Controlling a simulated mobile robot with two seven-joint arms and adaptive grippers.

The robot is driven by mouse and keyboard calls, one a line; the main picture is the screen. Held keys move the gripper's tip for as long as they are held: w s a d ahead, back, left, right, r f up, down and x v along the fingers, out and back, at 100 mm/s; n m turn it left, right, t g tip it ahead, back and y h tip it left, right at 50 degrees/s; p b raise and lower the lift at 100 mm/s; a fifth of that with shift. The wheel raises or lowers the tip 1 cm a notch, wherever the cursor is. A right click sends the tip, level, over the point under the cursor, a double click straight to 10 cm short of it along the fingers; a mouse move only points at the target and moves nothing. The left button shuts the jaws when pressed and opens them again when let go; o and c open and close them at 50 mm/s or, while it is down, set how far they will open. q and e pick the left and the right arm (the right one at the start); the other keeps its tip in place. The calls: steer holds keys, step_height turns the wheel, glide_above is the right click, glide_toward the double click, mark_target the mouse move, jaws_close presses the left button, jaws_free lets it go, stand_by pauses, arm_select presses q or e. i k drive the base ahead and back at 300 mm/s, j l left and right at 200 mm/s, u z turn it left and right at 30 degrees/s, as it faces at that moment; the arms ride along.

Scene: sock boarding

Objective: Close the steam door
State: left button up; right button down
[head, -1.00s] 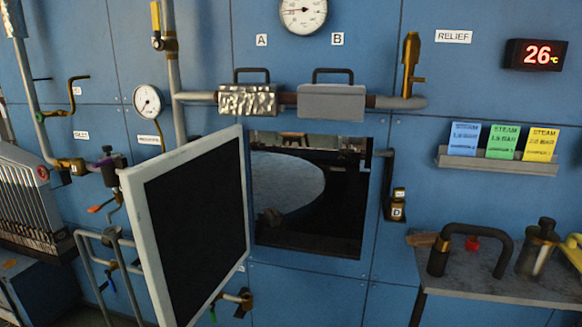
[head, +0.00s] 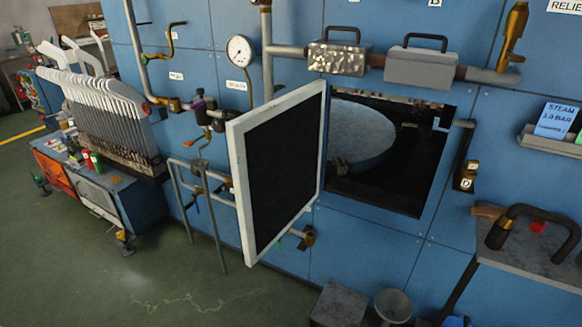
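The steam door (head: 277,170) is a black panel in a white frame. It stands open, swung out from the left side of a square opening (head: 420,185) in the blue wall. A large pale round surface (head: 362,135) shows inside the dark opening. A dark latch-like bracket (head: 464,145) sits on the wall at the opening's right side. Neither of my grippers is in view.
A bench with a black curved handle (head: 540,215) stands at the right. A grey block (head: 338,305) and a funnel-like cup (head: 393,305) are low in front. Pipe rails (head: 200,215) stand left of the door. Green floor (head: 150,280) is clear at the lower left.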

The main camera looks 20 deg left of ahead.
mark_target(275, 148)
steer(key=j+z, duration=0.2)
steer(key=j, duration=0.4)
steer(key=j+z, duration=0.15)
steer(key=j, duration=0.5)
steer(key=j+z, duration=0.2)
steer(key=j, duration=0.4)
steer(key=j+z, duration=0.2)
steer(key=j, duration=0.45)
steer(key=k+j+z, duration=0.2)
steer(key=j, duration=0.4)
